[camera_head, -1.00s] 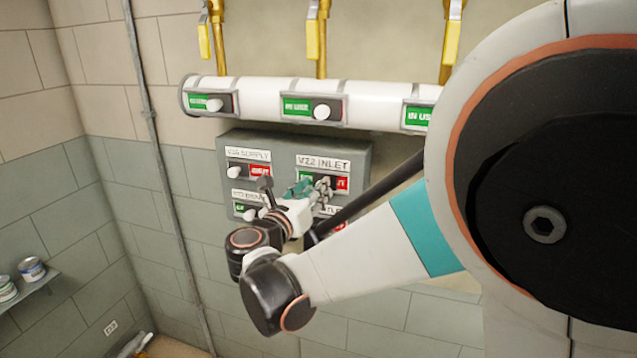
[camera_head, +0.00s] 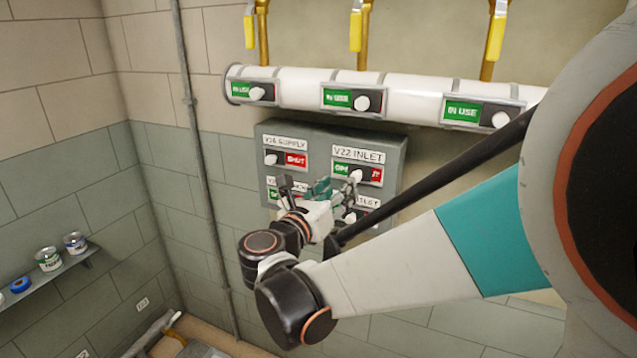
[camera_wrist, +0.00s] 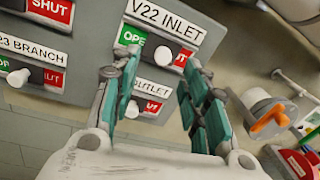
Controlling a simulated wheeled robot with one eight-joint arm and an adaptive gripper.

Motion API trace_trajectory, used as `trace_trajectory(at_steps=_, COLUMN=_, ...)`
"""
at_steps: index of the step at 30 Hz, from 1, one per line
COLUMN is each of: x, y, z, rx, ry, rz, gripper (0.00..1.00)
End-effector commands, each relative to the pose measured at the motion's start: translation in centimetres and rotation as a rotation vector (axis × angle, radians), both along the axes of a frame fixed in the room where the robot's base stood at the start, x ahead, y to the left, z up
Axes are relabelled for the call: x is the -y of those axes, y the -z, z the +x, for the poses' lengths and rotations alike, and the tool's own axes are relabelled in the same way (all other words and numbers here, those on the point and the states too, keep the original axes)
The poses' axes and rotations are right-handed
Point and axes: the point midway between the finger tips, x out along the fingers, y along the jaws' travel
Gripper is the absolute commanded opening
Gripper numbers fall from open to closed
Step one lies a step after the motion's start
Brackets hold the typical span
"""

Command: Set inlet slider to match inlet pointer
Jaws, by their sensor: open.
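The V22 INLET slider has a white round knob (camera_head: 356,176) between a green OPEN field on the left and a red SHUT field on the right. Parts of both words show. The knob also shows in the wrist view (camera_wrist: 163,56), beyond and between the fingers. My gripper (camera_wrist: 160,68) is open and empty, its two teal-padded fingers apart. In the head view my gripper (camera_head: 322,190) is in front of the grey panel (camera_head: 397,150), lower left of the inlet knob. I see no marked inlet pointer; I cannot tell whether the orange piece (camera_wrist: 270,118) is it.
The SUPPLY (camera_head: 271,158), BRANCH (camera_wrist: 17,77) and OUTLET (camera_wrist: 132,108) sliders share the panel. Above is a white pipe (camera_head: 305,87) with IN USE sliders and yellow levers (camera_head: 355,32). A shelf (camera_head: 40,275) with cans is at left. A thin vertical pipe (camera_head: 200,170) runs down the wall.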

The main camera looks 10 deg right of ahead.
Motion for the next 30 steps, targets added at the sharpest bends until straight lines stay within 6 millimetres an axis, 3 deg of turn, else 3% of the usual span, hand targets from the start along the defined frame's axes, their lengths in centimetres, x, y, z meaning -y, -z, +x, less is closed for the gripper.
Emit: trace_trajectory(at_steps=30, x=-3.4, y=-0.1, z=-5.6, rx=0.0, ry=-0.003, rz=0.0, gripper=0.41)
